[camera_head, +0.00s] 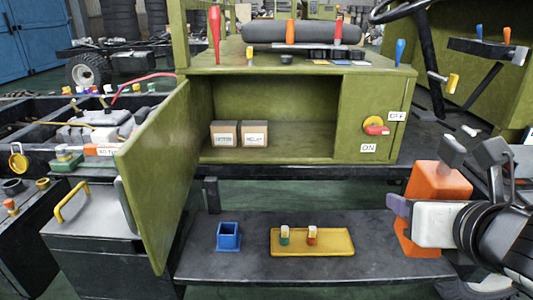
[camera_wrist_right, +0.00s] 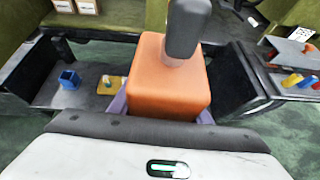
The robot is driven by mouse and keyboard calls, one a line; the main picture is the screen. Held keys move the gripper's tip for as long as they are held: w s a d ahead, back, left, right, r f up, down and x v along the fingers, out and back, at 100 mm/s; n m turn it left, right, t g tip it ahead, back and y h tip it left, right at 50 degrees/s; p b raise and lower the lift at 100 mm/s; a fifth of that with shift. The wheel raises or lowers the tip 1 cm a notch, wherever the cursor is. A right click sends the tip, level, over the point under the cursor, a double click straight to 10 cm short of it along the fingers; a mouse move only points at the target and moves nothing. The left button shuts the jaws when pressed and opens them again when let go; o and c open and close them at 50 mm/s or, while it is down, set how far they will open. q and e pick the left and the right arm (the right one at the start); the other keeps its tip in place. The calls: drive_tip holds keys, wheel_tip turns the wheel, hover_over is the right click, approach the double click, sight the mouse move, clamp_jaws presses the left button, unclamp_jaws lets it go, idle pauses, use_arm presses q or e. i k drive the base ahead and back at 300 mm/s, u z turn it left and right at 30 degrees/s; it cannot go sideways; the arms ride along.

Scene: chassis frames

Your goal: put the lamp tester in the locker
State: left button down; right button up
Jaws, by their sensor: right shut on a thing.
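The lamp tester, an orange box (camera_head: 438,182) with a grey upright piece on top, is at the right, in front of the locker's right side. It also shows large in the right wrist view (camera_wrist_right: 168,88). My right gripper (camera_head: 420,218) is shut on it, with purple fingers on its sides, and holds it roughly upright. The green locker (camera_head: 375,100) stands at the centre with its door (camera_head: 160,180) swung open to the left. Two small labelled boxes (camera_head: 224,134) (camera_head: 254,133) sit inside at the left; the compartment's right part is clear. My left gripper is not in view.
Below the locker, a dark shelf (camera_head: 370,262) bears a blue open holder (camera_head: 229,237) and a yellow tray (camera_head: 342,244) with two small items. Tools and a dark roll (camera_head: 300,33) are on top.

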sight(295, 143)
drive_tip(key=k, duration=0.45)
drive_tip(key=z, duration=1.15)
drive_tip(key=i, duration=1)
drive_tip(key=u, duration=2.4)
drive_tip(key=i, duration=0.5)
drive_tip(key=z, duration=0.05)
